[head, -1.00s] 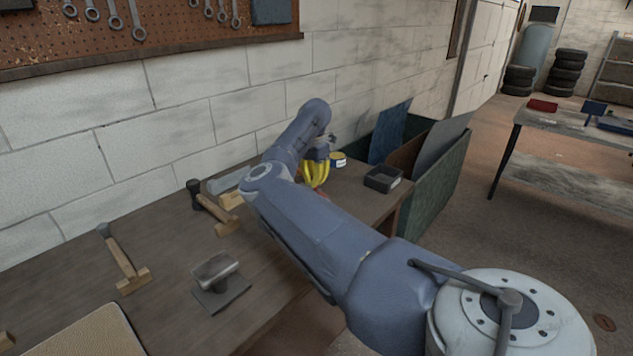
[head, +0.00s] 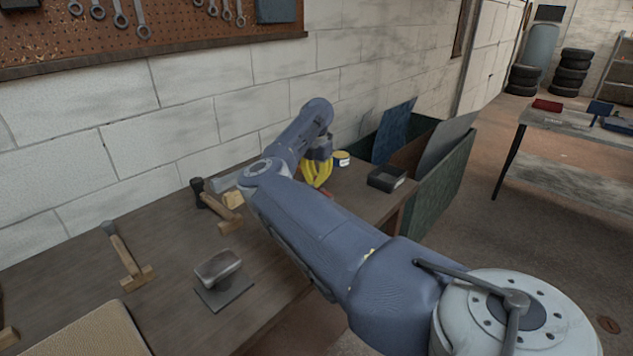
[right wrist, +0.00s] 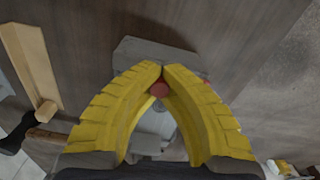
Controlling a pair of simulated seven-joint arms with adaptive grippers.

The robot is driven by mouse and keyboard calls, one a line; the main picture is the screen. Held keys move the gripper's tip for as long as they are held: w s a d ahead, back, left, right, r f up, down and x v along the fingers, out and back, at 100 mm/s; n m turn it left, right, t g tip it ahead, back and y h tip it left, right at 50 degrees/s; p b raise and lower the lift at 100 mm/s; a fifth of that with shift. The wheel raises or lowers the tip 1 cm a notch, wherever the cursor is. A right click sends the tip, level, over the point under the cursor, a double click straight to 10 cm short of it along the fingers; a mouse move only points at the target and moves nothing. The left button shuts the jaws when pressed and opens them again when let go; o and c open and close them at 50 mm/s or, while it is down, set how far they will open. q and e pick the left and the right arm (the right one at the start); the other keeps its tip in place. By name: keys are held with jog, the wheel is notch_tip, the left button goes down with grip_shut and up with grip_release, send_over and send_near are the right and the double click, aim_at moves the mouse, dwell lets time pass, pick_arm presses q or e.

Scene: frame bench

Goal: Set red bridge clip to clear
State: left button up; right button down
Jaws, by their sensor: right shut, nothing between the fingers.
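My right gripper (head: 317,184) points down low over the far part of the bench, and its yellow fingers also show in the right wrist view (right wrist: 162,72). The fingertips meet, with nothing held between them. A round red part (right wrist: 159,90), possibly of the red bridge clip, shows just under the tips in the gap between the fingers. A speck of red also shows beside the right finger. A grey plate-like piece (right wrist: 140,50) lies beneath and beyond the tips. The fingers hide most of the clip, and its setting cannot be read. My left gripper is not in view.
On the bench (head: 175,270) lie a dark-headed hammer (head: 218,207), a wooden-handled tool (head: 125,258) and a metal block on a plate (head: 220,278). A green bin (head: 440,185) adjoins the bench end.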

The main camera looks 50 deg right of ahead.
aim_at(316, 178)
jog(key=c, duration=2.1)
grip_release()
jog(key=o, duration=0.8)
jog(key=shift+c, duration=0.2)
notch_tip(316, 178, up, 12)
